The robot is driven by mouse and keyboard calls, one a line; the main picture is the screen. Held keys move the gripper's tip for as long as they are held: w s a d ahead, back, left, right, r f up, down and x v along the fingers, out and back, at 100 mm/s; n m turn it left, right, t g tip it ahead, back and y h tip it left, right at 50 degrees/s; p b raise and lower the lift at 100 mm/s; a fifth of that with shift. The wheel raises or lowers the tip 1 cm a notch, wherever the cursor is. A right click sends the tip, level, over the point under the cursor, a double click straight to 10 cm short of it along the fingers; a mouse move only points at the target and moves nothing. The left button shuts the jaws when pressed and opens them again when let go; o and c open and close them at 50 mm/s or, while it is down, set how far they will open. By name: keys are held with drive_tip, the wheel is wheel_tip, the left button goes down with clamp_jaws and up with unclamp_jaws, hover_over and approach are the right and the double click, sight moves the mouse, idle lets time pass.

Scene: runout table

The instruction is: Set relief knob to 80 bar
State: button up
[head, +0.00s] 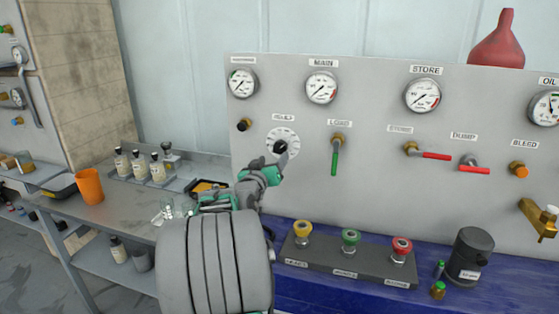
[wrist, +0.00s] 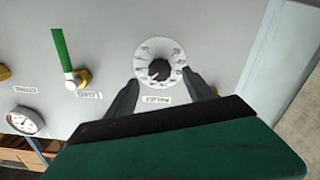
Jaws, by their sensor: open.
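The relief knob (head: 281,146) is a black knob on a white round dial on the grey panel, under a small label. In the wrist view the relief knob (wrist: 158,70) shows upside down with its numbered dial around it. The numbers are too small to read surely, so I cannot tell its setting. My gripper (head: 277,165) is in front of the dial in the head view and covers its lower part. In the wrist view my gripper (wrist: 161,78) is open, with one dark finger on each side of the knob. I see no clear contact with it.
The green load lever (head: 335,157) hangs right of the dial, with red-handled levers (head: 434,155) farther right. Gauges, including the main gauge (head: 322,88), line the panel top. A button box (head: 345,262) sits below. An orange cup (head: 89,187) and bottles stand on the left bench.

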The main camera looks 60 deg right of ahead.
sight(280, 150)
drive_tip(key=d, duration=0.2)
drive_tip(key=d+p, duration=0.1)
drive_tip(key=d, duration=0.2)
drive_tip(key=w+d+p, duration=0.1)
drive_tip(key=d, duration=0.1)
drive_tip(key=shift+d+r, duration=0.15)
drive_tip(key=shift+d, duration=0.2)
drive_tip(key=shift+a, duration=0.1)
clamp_jaws()
